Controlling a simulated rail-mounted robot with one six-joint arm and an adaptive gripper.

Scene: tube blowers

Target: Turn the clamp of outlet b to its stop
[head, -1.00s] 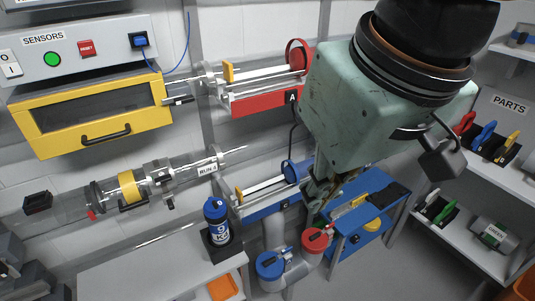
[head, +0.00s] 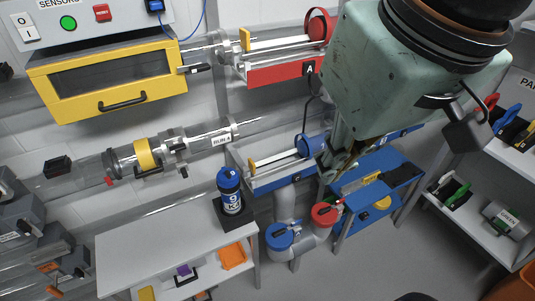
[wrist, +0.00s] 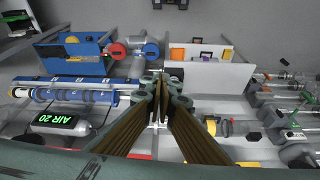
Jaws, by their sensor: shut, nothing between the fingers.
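A grey pipe piece (head: 287,204) with two capped ends stands low, in front of the blue unit. Its blue round end (head: 282,236) carries a dark lever, and its red round end (head: 324,213) is beside it on the right. No letter B is readable, so I cannot tell which end is outlet b. The blue end (wrist: 151,50) and red end (wrist: 118,51) also show in the wrist view, beyond my fingers. My gripper (wrist: 161,80) is shut and empty, apart from both ends. In the head view my arm hides most of it.
The blue unit (head: 285,176) and red unit A (head: 285,72) are on the wall. A blue bench (head: 378,172) stands right of the pipe. A white table (head: 170,247) with a blue bottle (head: 230,190) stands left. Grey floor (head: 375,265) is free in front.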

